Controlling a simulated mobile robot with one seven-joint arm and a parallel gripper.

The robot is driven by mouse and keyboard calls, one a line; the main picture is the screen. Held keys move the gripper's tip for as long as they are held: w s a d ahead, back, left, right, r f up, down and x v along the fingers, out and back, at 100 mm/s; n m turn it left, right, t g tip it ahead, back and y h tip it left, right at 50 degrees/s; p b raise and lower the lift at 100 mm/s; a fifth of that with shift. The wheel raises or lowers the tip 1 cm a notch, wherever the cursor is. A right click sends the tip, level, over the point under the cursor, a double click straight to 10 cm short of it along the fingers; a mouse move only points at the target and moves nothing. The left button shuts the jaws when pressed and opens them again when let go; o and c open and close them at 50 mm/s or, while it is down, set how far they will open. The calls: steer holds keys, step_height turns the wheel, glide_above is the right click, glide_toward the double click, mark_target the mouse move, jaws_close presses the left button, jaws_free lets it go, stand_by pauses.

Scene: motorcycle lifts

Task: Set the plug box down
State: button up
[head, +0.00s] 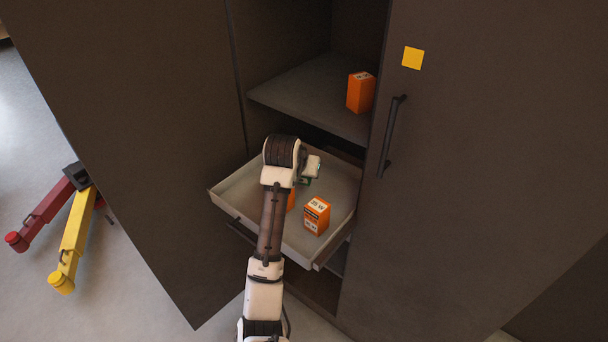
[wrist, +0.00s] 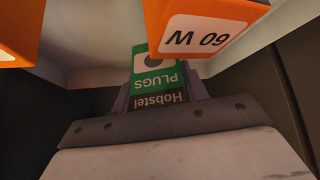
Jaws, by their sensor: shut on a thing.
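The plug box (wrist: 158,80) is green with a dark end and reads "PLUGS" and "Hobstel", upside down in the wrist view. My gripper (wrist: 160,92) is shut on it, one finger on each side. In the head view my gripper is over the pulled-out drawer (head: 232,190), mostly hidden by my wrist. Only a small green patch of the plug box (head: 304,181) shows there. I cannot tell whether the box touches the drawer floor.
An orange box (head: 316,215) stands in the drawer; another (head: 291,199) is partly hidden by my arm. One more orange box (head: 361,92) stands on the shelf (head: 310,95) above. A cabinet door with a black handle (head: 391,137) is on the right.

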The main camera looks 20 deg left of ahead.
steer(key=shift+w+a+f, duration=0.1)
steer(key=shift+w+f, duration=0.15)
steer(key=shift+f, duration=0.65)
steer(key=shift+w+f+p, duration=0.2)
steer(key=shift+w+p, duration=0.1)
steer(key=shift+p, duration=0.2)
steer(key=shift+w+r+g+p, duration=0.2)
steer(key=shift+g+p, duration=0.2)
steer(key=shift+g, duration=0.2)
steer(key=shift+w+g+p, duration=0.4)
steer(key=shift+g+p, duration=0.5)
steer(key=shift+g, duration=0.3)
steer(key=shift+f, duration=1.1)
steer(key=shift+f, duration=0.1)
steer(key=o, duration=1.1)
